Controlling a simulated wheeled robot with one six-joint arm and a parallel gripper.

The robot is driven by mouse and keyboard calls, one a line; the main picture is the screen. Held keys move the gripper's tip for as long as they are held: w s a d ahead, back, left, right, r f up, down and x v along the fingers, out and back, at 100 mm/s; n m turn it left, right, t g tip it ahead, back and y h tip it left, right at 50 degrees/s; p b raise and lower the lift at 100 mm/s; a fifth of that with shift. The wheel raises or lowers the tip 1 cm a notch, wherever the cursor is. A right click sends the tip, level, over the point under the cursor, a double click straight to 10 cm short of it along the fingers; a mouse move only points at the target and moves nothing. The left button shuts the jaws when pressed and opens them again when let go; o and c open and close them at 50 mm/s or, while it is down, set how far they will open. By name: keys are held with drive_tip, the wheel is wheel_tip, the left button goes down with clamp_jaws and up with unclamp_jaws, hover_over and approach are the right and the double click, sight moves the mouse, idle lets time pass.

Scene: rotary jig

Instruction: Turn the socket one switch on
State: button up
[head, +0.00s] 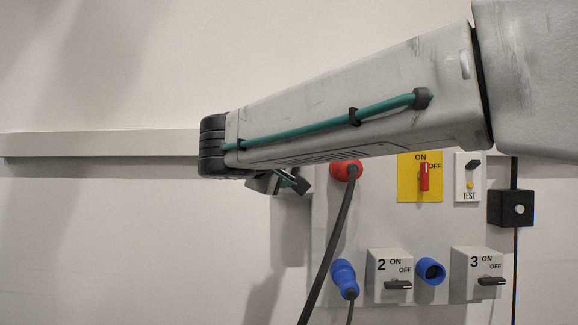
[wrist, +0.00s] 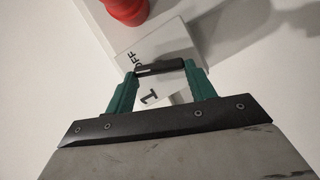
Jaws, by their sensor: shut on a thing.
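In the wrist view, the socket one switch is a light grey box (wrist: 170,45) marked "1", with "OFF" partly showing. Its black handle (wrist: 160,68) lies between the green fingertips of my gripper (wrist: 160,73), which is shut on it. The handle's left end is near the "OFF" lettering. The "ON" mark is not visible, so I cannot tell the exact switch position. In the head view, my arm hides most of this switch, and only a bit of my gripper (head: 285,183) shows below the arm's end.
A red plug (head: 346,170) with a dark cable hangs beside my gripper. To the right are a yellow panel with a red switch (head: 424,177) and a TEST button plate (head: 468,183). Below are switches two (head: 390,268) and three (head: 478,266), a blue plug (head: 344,277) and a blue socket (head: 430,270).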

drive_tip(key=shift+f+n+t+h, duration=0.15)
drive_tip(key=shift+n+t+h, duration=0.15)
drive_tip(key=shift+n, duration=0.45)
drive_tip(key=shift+f+n+t+h, duration=0.2)
drive_tip(key=shift+n+t, duration=0.1)
drive_tip(key=shift+n, duration=0.45)
drive_tip(key=o, duration=1)
drive_tip(key=v, duration=0.8)
drive_tip(key=shift+w, duration=0.1)
